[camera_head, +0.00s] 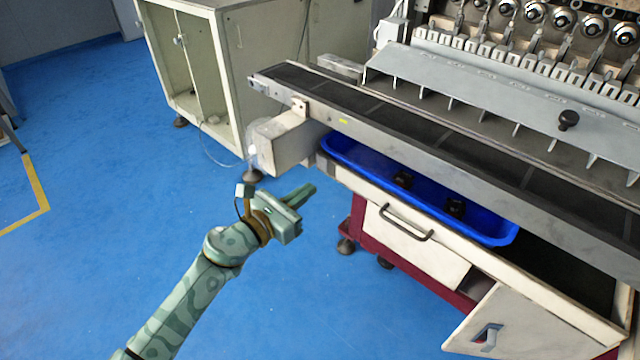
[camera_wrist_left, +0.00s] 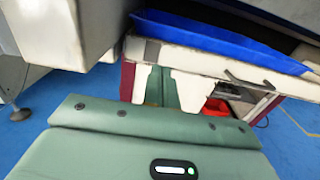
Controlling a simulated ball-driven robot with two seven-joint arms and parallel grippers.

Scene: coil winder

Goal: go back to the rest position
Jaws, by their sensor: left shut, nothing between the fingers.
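My left gripper (camera_head: 305,192) is shut and empty. It hangs over the blue floor in front of the machine, to the left of the drawer cabinet and apart from it. In the left wrist view its closed fingers (camera_wrist_left: 162,88) point toward the cabinet front below the blue tray. My right gripper is in neither view.
The coil winder's dark conveyor (camera_head: 400,118) runs above a blue tray (camera_head: 335,148) holding two small black parts. A drawer with a dark handle (camera_head: 407,228) is below. A cream cabinet (camera_head: 245,60) stands behind. The blue floor (camera_head: 90,150) at left is clear.

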